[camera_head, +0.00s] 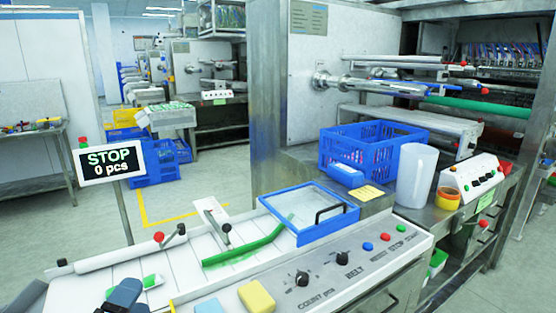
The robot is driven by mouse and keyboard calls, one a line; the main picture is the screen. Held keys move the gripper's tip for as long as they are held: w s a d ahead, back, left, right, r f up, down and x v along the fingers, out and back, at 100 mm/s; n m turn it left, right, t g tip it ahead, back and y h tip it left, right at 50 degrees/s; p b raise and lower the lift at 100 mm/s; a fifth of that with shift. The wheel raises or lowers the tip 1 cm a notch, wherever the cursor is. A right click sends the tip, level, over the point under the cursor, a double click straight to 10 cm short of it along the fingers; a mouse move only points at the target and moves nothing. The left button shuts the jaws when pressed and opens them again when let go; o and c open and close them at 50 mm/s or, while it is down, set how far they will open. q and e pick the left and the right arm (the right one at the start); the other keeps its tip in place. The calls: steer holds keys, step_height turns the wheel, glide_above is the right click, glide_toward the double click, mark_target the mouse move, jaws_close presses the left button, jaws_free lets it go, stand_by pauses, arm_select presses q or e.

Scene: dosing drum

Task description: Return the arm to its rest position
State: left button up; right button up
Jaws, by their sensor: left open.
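My left gripper (121,297) shows only in part at the bottom left edge, as dark blue and black pieces. It is open, and I see nothing held in it. It is in front of the white channelled tray of the dosing machine (110,262). A green and white piece (150,283) lies just beyond it; I cannot tell whether they touch. Most of my left arm is outside the picture. My right gripper is not in view.
A green curved bar (245,247) and a blue-framed clear lid (308,213) sit over the machine. Its control panel (350,262) has knobs and buttons. A sign (108,161) reads "STOP 0 pcs". A blue crate (362,150) and a white jug (415,176) stand behind.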

arm_select(q)
steer(key=s+a+f+n+g+y, duration=0.1)
steer(key=s+f+n+g+y, duration=0.1)
steer(key=f+n, duration=0.2)
steer(key=s+a+f+n+g+y, duration=0.2)
steer(key=s+f+n+g, duration=0.1)
steer(key=f+n, duration=0.1)
steer(key=s+a+f+n+g+y, duration=0.2)
steer(key=f+n, duration=0.2)
steer(key=n, duration=0.1)
steer(key=shift+s+a+g, duration=0.2)
steer(key=shift+s+g, duration=0.1)
steer(key=shift+s, duration=0.1)
steer(key=s+d+f+n+g+h, duration=0.1)
steer(key=s+f+n+g, duration=0.35)
steer(key=s, duration=0.35)
steer(key=s+d+f+n+g+h, duration=0.1)
steer(key=s+f+n+g, duration=0.35)
steer(key=s, duration=0.35)
steer(key=w+f+m+t, duration=0.1)
steer(key=w+f+t, duration=0.6)
steer(key=f+t, duration=0.1)
steer(key=shift+w+f+h, duration=0.3)
steer(key=shift+w+f, duration=0.05)
steer(key=shift+f, duration=0.3)
